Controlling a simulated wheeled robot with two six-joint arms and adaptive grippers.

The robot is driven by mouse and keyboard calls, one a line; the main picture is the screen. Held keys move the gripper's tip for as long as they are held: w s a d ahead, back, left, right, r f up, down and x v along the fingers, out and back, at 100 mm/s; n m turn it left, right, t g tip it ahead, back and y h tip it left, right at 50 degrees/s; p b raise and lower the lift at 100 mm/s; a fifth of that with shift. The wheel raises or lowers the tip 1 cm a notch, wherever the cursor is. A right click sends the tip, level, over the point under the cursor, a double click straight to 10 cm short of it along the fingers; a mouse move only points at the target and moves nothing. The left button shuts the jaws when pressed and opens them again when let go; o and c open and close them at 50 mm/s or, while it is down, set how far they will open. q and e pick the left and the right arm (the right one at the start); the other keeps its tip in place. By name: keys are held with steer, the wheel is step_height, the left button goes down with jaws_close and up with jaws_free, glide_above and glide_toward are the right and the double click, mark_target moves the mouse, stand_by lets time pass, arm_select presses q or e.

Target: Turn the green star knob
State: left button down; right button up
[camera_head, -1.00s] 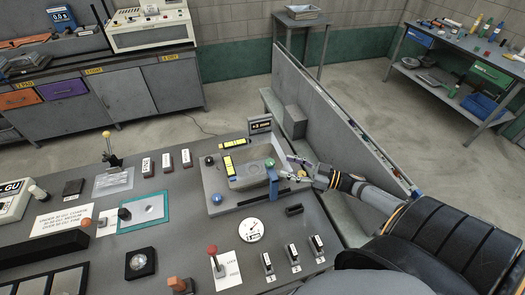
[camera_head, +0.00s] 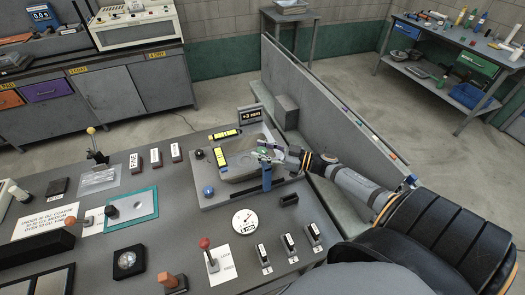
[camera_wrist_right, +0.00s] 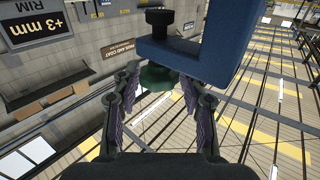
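The green star knob (camera_wrist_right: 158,78) shows in the right wrist view below a blue bracket (camera_wrist_right: 205,45) with a black knob (camera_wrist_right: 158,18). In the head view the green knob (camera_head: 262,149) is small and partly covered by my right gripper (camera_head: 268,151), over the shallow basin by the upright blue bracket (camera_head: 267,178). In the wrist view the fingers of my right gripper (camera_wrist_right: 157,82) stand apart, one on each side of the green knob. Whether either fingertip touches it is unclear. My left gripper is not in view.
The grey basin unit (camera_head: 215,192) carries a blue ball (camera_head: 208,191), a black ball (camera_head: 198,154) and yellow labels. A +3 mm sign (camera_head: 250,113) stands behind it. A dial (camera_head: 244,222), switches and a red-topped lever (camera_head: 204,243) are nearer. A grey partition (camera_head: 320,105) rises behind my right arm.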

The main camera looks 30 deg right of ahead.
steer(key=c, duration=0.7)
steer(key=shift+r+m+t+h+p, duration=0.15)
steer(key=shift+m+t+h+p, duration=0.2)
steer(key=shift+p, duration=0.45)
steer(key=m+t+h+p, duration=0.2)
steer(key=m+h+p, duration=0.1)
steer(key=h+p, duration=0.2)
steer(key=shift+m+h, duration=0.25)
steer(key=shift+m, duration=0.1)
steer(key=shift+m+t+h+p, duration=0.4)
steer(key=shift+m+h, duration=0.4)
steer(key=shift+h, duration=0.4)
steer(key=shift+f+m+h, duration=0.15)
steer(key=shift+m+h, duration=0.65)
steer(key=shift+h, duration=0.4)
steer(key=shift+f+m+h, duration=0.1)
steer(key=shift+m+h, duration=0.7)
steer(key=shift+h, duration=0.8)
steer(key=o, duration=1.2)
steer(key=shift+r, duration=0.1)
steer(key=shift+c, duration=0.2)
